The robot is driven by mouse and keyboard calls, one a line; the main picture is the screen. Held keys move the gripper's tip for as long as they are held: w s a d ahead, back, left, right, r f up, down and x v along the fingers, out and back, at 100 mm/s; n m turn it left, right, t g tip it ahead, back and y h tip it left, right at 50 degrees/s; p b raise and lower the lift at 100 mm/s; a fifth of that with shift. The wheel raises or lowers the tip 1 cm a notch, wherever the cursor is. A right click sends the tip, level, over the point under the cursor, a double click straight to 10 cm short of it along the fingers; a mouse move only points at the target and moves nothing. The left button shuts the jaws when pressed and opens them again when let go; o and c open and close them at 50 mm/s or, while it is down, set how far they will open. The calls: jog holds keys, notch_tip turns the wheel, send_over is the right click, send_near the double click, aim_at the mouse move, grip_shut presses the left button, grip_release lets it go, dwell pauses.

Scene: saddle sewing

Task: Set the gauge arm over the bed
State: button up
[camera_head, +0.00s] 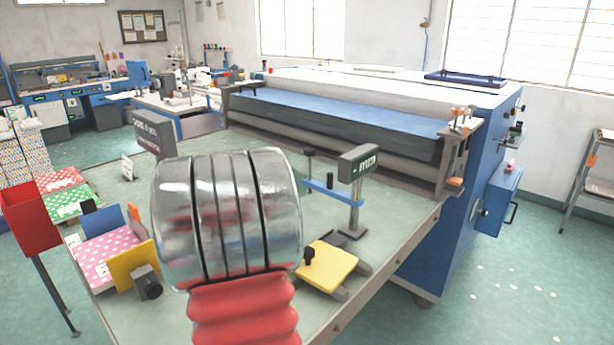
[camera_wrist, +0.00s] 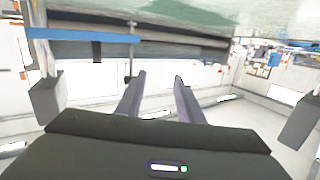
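The gauge stand has a dark readout head (camera_head: 358,163) on a grey post. A blue gauge arm (camera_head: 325,190) runs from the post toward the left, with an upright black-knobbed rod (camera_head: 310,160) at its far end. A yellow plate (camera_head: 335,268), which looks like the bed, lies nearer on the table; the arm appears beyond it, not above it. In the upside-down wrist view the gauge arm (camera_wrist: 85,36) and knobbed rod (camera_wrist: 130,62) show. My gripper (camera_wrist: 159,77) is open and empty, the knob near its left finger. My arm hides the gripper in the head view.
The green table (camera_head: 235,160) carries a dark sign (camera_head: 154,134) and a pink dotted pad (camera_head: 106,247) with yellow and blue side plates. A red bin (camera_head: 28,215) stands left. A large blue-and-white machine (camera_head: 350,108) stands behind the table.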

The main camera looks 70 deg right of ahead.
jog(key=s+d+f+m+g, duration=0.1)
jog(key=s+d+g, duration=0.1)
jog(key=s, duration=0.3)
jog(key=s+d+f+m+g, duration=0.1)
jog(key=s+d+m+g, duration=0.1)
jog(key=s, duration=0.4)
jog(key=shift+s+d+g+h, duration=0.2)
jog(key=shift+d+g+h, duration=0.2)
jog(key=shift+d+g, duration=0.3)
jog(key=x, duration=1.3)
jog(key=shift+d, duration=0.35)
jog(key=shift+s, duration=0.1)
grip_shut()
